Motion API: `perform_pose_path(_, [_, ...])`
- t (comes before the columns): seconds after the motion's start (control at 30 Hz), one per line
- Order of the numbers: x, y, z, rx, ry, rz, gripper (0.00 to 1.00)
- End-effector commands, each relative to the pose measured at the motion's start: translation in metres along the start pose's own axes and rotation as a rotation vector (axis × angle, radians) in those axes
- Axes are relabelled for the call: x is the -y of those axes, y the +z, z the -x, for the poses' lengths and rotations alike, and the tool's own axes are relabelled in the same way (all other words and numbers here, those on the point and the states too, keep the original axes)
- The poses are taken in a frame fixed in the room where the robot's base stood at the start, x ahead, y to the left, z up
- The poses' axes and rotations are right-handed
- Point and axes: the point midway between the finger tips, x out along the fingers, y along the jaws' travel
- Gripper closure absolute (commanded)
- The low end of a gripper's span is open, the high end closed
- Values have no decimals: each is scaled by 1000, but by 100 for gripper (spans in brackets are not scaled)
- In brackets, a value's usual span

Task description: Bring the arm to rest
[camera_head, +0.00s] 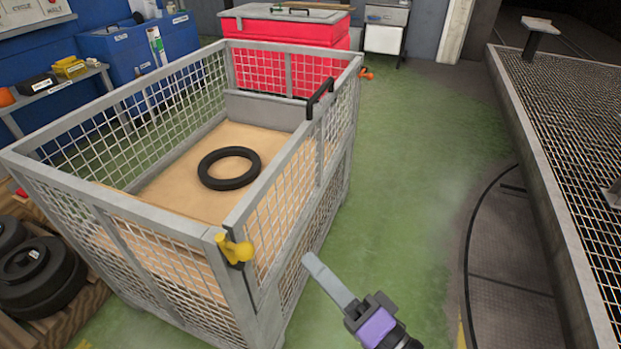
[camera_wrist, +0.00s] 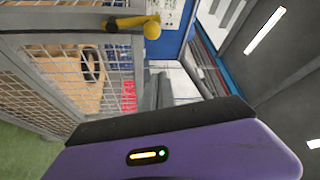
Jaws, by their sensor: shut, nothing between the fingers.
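My gripper (camera_head: 309,260) is in the lower middle of the head view, its purple and dark body below and its grey fingers pointing up and left. It is shut and empty, in front of the near right corner of a grey mesh cage (camera_head: 290,172). I cannot tell whether it touches the cage. In the wrist view its purple body fills the lower part, with grey fingers (camera_wrist: 165,88) beyond it. The wrist picture is turned on its side.
A black ring (camera_head: 229,168) lies on the cage's tan floor. A yellow latch (camera_head: 235,249) sits on the near corner post. Dark wheels (camera_head: 38,272) are at left. A red chest (camera_head: 290,25) stands behind. A raised mesh platform (camera_head: 570,130) is at right.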

Motion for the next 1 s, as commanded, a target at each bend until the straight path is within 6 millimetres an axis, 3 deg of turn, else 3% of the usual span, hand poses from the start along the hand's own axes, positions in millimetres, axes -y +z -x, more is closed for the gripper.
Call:
perform_pose_path(0.17, [0,-5,0,-21,1,13,100])
perform_pose_path(0.37, [-8,-41,13,-178,82,193,100])
perform_pose_path(0.5, [-20,-59,54,-307,218,370,100])
perform_pose_path(0.67, [-21,-66,114,-404,381,579,100])
perform_pose_path(0.8, [-8,-61,170,-439,519,773,100])
perform_pose_path(1.0, [28,-41,236,-397,674,1024,100])
